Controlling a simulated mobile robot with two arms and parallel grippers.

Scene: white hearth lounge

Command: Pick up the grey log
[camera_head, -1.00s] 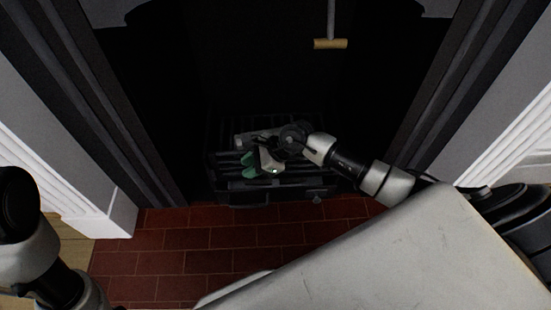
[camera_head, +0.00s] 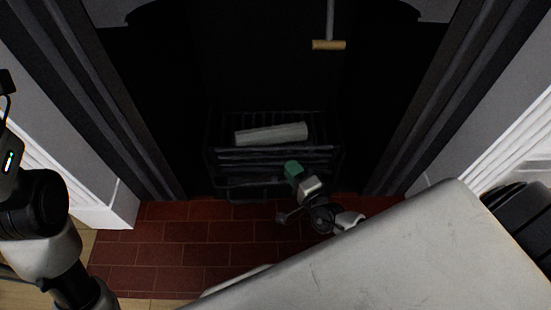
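The grey log (camera_head: 271,134) lies almost level across the dark metal grate (camera_head: 328,157) inside the fireplace. Its whole length shows and nothing touches it but the grate. My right gripper (camera_head: 292,169), with green fingertip pads, is in front of the grate, below and a little right of the log in the picture, apart from it. Only one green patch shows clearly, so I cannot see the gap between the fingers. My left arm stands at the left edge of the view, and its fingers do not show.
A rod with a wooden crosspiece (camera_head: 328,45) hangs above the grate at the back. Dark fireplace sides (camera_head: 112,110) flank the opening. The red brick hearth (camera_head: 186,232) in front is clear. A pale part of my own body covers the lower right.

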